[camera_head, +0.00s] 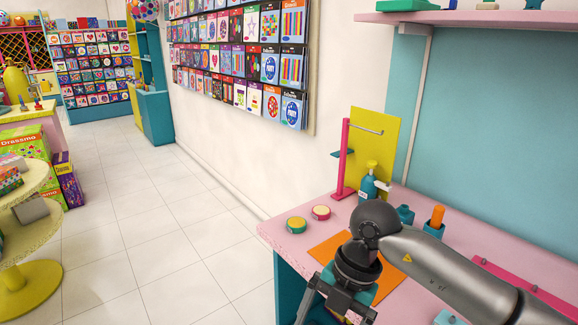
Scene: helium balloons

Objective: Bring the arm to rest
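My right arm comes in from the right over the pink worktable (284,232). Its gripper (335,308) points down at the bottom edge of the view, by the table's near side. The two fingers stand apart, and their tips are cut off by the picture edge. I cannot make out anything held between them. My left arm and gripper are not in view.
An orange mat (328,249) lies partly under my arm. Two round tins, one yellow-topped (297,224) and one red-rimmed (320,211), sit near the table corner. A teal pump bottle (367,188) and a pink stand (344,160) are behind. The tiled floor (165,230) is clear.

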